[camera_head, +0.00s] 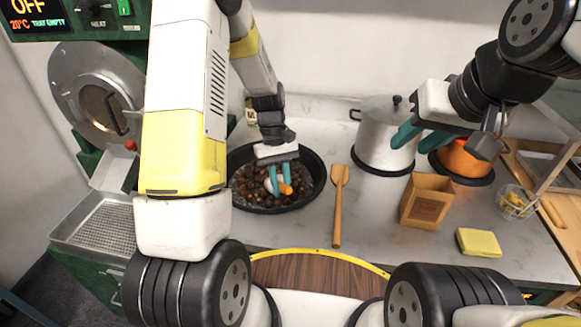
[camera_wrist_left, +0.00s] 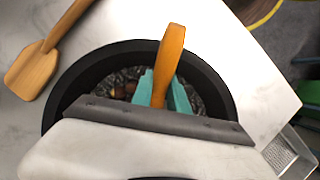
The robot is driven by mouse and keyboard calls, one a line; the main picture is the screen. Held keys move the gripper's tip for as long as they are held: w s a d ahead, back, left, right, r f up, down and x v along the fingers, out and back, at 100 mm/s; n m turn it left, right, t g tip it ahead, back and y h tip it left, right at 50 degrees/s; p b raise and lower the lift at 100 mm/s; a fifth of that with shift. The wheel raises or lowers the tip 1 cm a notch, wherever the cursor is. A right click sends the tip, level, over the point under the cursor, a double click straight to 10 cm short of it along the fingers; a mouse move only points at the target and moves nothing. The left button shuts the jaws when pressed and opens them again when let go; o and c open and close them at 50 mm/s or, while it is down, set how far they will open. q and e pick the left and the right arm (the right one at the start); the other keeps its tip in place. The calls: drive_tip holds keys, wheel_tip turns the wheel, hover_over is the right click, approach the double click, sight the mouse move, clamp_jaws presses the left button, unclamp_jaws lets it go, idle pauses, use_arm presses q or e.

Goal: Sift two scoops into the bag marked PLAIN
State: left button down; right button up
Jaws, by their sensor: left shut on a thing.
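My left gripper (camera_head: 281,180) is shut on the orange wooden handle of a tool (camera_head: 286,190), low over the black pan (camera_head: 316,183). The handle also shows in the left wrist view (camera_wrist_left: 169,62); the tool's head is mostly hidden, so its contents cannot be told. Brown chestnuts (camera_head: 250,190) lie among dark grit in the pan. An open-topped brown paper bag (camera_head: 427,203) stands upright right of the pan; I cannot read its marking. My right gripper (camera_head: 421,139) is open and empty, high in front of the steel pot.
A wooden paddle (camera_head: 338,205) lies between pan and bag. A lidded steel pot (camera_head: 383,148), an orange pot (camera_head: 462,163), a yellow sponge (camera_head: 479,242) and a small wire basket (camera_head: 516,204) stand around the bag. A green machine with a metal tray (camera_head: 105,228) is at left.

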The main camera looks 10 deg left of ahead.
use_arm(q)
drive_tip(key=w, duration=0.1)
drive_tip(key=w+a+f+t, duration=0.1)
drive_tip(key=w, duration=0.1)
drive_tip(key=shift+a+f+y, duration=0.3)
drive_tip(key=shift+f, duration=0.05)
drive_tip(key=shift+w+a+f+t+y, duration=0.15)
drive_tip(key=shift+w+f+t+y, duration=0.05)
drive_tip(key=shift+w+t, duration=0.2)
drive_tip(key=shift+w+a+f+t+y, duration=0.2)
drive_tip(key=shift+w+t, duration=0.1)
drive_tip(key=shift+t, duration=0.2)
drive_tip(key=shift+w+t, duration=0.25)
drive_tip(key=shift+t, duration=0.05)
drive_tip(key=shift+s+d+r+t+y, duration=0.1)
drive_tip(key=shift+s+r+t+y, duration=0.2)
drive_tip(key=shift+r+t+y, duration=0.4)
drive_tip(key=shift+s+d+r+t, duration=0.1)
drive_tip(key=shift+s+r+t, duration=0.1)
drive_tip(key=shift+r, duration=0.4)
drive_tip(key=shift+s+d+r+t, duration=0.1)
drive_tip(key=shift+s+r+t, duration=0.1)
drive_tip(key=shift+r, duration=0.35)
drive_tip(key=shift+s+r+t, duration=0.15)
drive_tip(key=shift+r+t, duration=0.05)
drive_tip(key=shift+r, duration=0.4)
drive_tip(key=shift+d, duration=0.1)
drive_tip(key=shift+s+d+t+y, duration=0.2)
drive_tip(key=shift+s+t+y, duration=0.2)
